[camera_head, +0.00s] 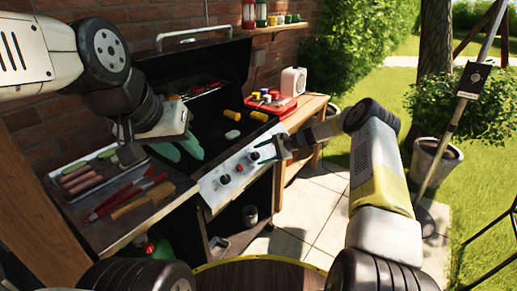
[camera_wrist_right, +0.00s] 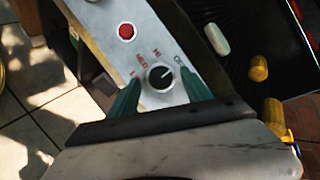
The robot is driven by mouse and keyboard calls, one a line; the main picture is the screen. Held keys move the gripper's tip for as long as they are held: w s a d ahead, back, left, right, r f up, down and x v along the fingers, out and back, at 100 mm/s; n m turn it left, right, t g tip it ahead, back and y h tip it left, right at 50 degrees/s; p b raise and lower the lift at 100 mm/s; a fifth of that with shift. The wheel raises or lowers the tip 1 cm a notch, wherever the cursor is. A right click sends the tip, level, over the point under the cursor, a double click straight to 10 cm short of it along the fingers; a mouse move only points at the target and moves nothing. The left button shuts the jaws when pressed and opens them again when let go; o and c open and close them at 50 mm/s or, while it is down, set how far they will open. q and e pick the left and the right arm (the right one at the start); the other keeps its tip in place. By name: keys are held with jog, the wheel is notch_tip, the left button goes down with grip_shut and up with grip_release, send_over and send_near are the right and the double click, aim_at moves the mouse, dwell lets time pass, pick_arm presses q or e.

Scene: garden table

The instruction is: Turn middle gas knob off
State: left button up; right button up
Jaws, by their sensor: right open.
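The grill's pale control panel (camera_head: 232,172) carries several dark knobs in a slanted row. In the right wrist view, one black knob (camera_wrist_right: 160,77) sits between the fingertips of my right gripper (camera_wrist_right: 162,98). Its pale mark points up and right, roughly toward the partly readable OFF label. Red HI and MED lettering is beside it. In the head view, my right gripper (camera_head: 270,151) is open at the panel's right end; I cannot tell if it touches the knob. My left gripper (camera_head: 181,148) is open and empty over the grill's front left.
A red button (camera_wrist_right: 127,31) lies beyond the knob. Corn (camera_head: 233,115) is on the grill. A tray of sausages (camera_head: 80,181) and red tongs (camera_head: 128,195) are on the left shelf. A red tray (camera_head: 279,103) stands at right. Paving in front is clear.

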jog(key=v, duration=0.6)
jog(key=shift+r, duration=0.1)
